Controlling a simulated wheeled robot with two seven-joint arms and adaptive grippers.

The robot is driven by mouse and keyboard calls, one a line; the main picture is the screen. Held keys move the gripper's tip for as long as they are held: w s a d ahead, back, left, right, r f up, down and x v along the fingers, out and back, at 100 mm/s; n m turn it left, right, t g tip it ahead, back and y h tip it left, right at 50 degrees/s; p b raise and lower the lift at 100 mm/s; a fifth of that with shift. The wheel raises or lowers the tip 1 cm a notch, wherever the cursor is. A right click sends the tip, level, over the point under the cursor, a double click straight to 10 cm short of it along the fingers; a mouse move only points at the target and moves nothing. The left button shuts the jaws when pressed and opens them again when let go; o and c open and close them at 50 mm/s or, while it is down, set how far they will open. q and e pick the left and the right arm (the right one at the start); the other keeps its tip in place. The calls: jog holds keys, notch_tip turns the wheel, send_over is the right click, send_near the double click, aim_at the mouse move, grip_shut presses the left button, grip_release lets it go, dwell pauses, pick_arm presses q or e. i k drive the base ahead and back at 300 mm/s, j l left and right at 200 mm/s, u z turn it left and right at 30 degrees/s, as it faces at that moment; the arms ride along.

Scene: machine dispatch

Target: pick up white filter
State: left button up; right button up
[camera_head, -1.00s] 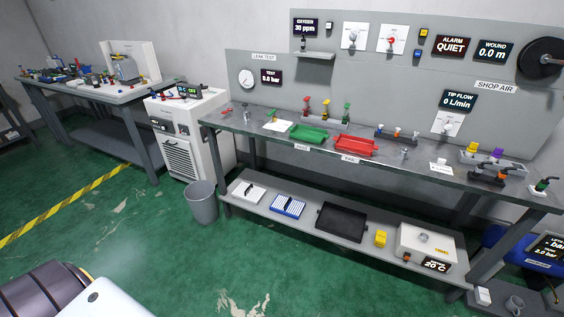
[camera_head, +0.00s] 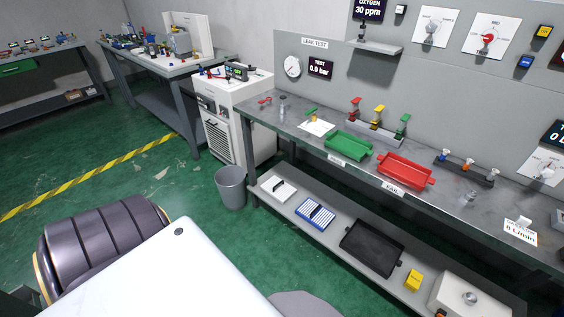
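I cannot tell for sure which thing is the white filter. A dark rack (camera_head: 463,169) at the right of the workbench (camera_head: 330,148) holds small upright pieces with blue, orange and pale tops; the pale-topped piece (camera_head: 490,173) stands at its right end. A small white piece (camera_head: 524,221) is on a white card near the bench's front edge. Another white card (camera_head: 316,128) lies at the bench's left part with a small orange and green item on it. Neither of my grippers is in view.
A green tray (camera_head: 348,146) and a red tray (camera_head: 404,172) sit on the bench. The lower shelf holds a black tray (camera_head: 371,248) and a blue-and-white rack (camera_head: 315,214). A grey bin (camera_head: 230,187) stands on the floor.

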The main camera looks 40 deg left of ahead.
aim_at(277, 188)
jog(key=i+l+u, duration=0.2)
jog(key=i, duration=0.2)
jog(key=i+l+u, duration=0.1)
jog(key=i+u, duration=0.15)
jog(key=i, duration=0.2)
jog(key=i+l+u, duration=0.2)
jog(key=i, duration=0.2)
